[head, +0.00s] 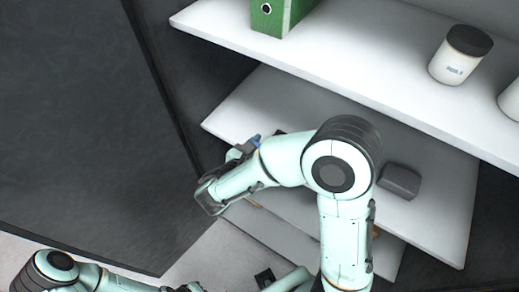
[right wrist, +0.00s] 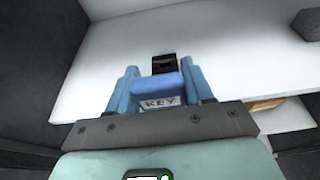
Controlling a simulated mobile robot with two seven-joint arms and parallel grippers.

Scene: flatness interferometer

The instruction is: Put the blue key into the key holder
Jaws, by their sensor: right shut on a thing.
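The blue key (right wrist: 158,88), with a pale label reading KEY, sits between the blue fingers of my right gripper (right wrist: 159,76), which is shut on it. In the head view this gripper (head: 250,145) is at the left part of the middle shelf, mostly hidden by my own forearm. A small black block (right wrist: 164,64) is just beyond the key; I cannot tell whether it is the key holder, or whether the key touches it.
The white middle shelf (head: 262,95) holds a dark grey box (head: 400,180) at right. The upper shelf (head: 340,62) carries a green binder (head: 278,15) and a white jar with a black lid (head: 460,56). A dark panel (head: 80,120) stands at left.

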